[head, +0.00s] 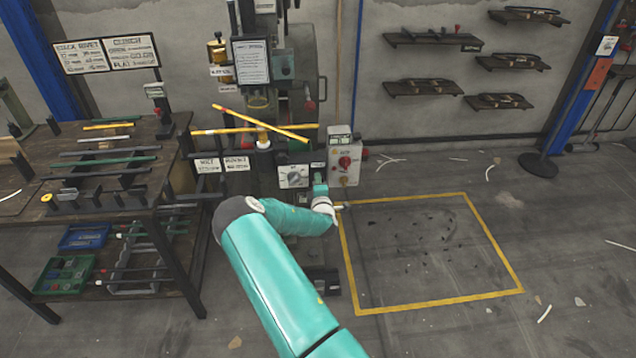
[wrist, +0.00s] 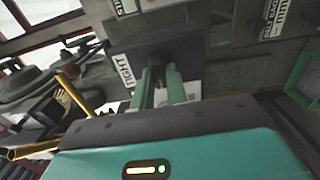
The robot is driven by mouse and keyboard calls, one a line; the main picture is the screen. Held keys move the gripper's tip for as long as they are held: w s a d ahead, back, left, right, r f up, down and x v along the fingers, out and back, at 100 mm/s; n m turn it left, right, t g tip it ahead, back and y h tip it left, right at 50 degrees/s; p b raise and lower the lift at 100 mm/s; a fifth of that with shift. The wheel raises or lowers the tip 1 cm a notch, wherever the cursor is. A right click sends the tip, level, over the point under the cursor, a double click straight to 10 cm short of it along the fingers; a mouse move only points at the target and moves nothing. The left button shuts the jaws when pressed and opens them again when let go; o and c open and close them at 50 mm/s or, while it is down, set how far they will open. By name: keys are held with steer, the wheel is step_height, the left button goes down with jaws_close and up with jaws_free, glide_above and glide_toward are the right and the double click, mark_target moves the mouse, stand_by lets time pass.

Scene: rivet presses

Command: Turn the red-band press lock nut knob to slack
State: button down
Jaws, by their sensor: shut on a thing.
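My gripper (wrist: 162,78) is in the wrist view, its two green fingers shut on a dark knob (wrist: 157,70) in front of a dark square plate (wrist: 190,48). The knob is mostly hidden between the fingers. A white label reading TIGHT (wrist: 126,70) is at the plate's left edge. Another white label behind the fingers is partly hidden, and I cannot read it. In the head view my gripper (head: 319,188) is low at the front of the press (head: 278,85); the fingertips and knob cannot be made out there.
A white dial plate (head: 293,176) and a control box with a red knob (head: 345,162) are close by my gripper. Yellow bars (head: 262,127) cross above it. A cluttered workbench (head: 95,190) stands left. The yellow-outlined floor area (head: 430,305) on the right is clear of large objects.

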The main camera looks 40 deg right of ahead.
steer(key=c, duration=1.4)
jaws_free()
steer(key=v, duration=1.4)
steer(key=shift+w, duration=0.1)
